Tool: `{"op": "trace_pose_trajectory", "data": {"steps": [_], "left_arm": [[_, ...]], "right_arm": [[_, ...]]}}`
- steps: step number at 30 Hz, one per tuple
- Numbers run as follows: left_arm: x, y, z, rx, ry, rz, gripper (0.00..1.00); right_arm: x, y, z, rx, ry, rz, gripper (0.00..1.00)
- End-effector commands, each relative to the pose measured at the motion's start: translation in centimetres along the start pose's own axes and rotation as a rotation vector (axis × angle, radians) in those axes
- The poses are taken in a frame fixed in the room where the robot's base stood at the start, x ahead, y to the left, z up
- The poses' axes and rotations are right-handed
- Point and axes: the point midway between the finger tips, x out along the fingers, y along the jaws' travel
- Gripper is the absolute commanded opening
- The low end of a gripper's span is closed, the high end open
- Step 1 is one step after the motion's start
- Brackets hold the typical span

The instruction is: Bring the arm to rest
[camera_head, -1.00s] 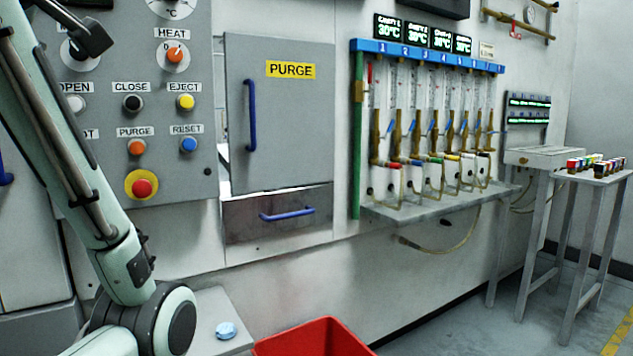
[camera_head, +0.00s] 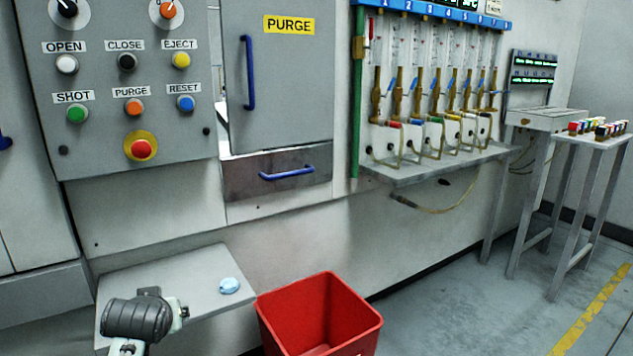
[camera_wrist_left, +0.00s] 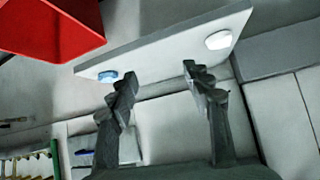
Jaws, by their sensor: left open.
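My left gripper (camera_wrist_left: 160,85) shows in the left wrist view with its two dark fingers wide apart and nothing between them. Beyond the fingertips is a pale grey shelf (camera_wrist_left: 165,50), which also shows low at the left in the head view (camera_head: 190,262). A dark rounded part of my left arm shows over the shelf's front left in the head view; the fingers cannot be made out there. My right gripper is in neither view.
A light blue disc (camera_head: 229,285) lies on the shelf; a whitish disc (camera_wrist_left: 219,39) lies near its other end. A red bin (camera_head: 318,312) stands right of the shelf. The button panel (camera_head: 110,120) and purge door (camera_head: 283,90) are behind.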

Motion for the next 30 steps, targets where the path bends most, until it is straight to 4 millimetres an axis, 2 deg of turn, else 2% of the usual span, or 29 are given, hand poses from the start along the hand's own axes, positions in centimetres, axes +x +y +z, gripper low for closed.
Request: {"op": "trace_pose_trajectory", "data": {"steps": [1,5,6,8,9,12,15,18,21,30], "left_arm": [[1.1,-0.4,4.2,0.059,-0.063,0.003,0.50],[2.5,-1.6,14.1,0.200,-0.201,0.035,0.50],[2.6,-2.0,17.2,0.238,-0.244,0.047,0.50],[2.5,-2.8,21.6,0.295,-0.305,0.066,0.50],[2.2,-3.4,24.4,0.327,-0.344,0.080,0.50],[1.2,-4.6,30.3,0.396,-0.426,0.114,0.50],[0.1,-5.7,34.4,0.441,-0.485,0.140,0.50],[-0.7,-6.3,36.9,0.467,-0.520,0.157,0.50],[-1.0,-6.5,37.8,0.477,-0.533,0.164,0.50],[-1.0,-6.5,37.9,0.477,-0.534,0.165,0.50]], "right_arm": [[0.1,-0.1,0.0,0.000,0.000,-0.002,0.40],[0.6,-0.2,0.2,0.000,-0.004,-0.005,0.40],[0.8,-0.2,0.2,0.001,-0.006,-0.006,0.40],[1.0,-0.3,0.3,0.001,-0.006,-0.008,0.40],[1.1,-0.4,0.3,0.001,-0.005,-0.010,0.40],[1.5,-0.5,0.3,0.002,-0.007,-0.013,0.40],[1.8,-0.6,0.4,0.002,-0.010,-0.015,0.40],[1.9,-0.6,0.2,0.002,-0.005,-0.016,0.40],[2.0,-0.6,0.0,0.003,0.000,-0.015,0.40],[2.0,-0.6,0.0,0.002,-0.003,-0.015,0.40]]}}
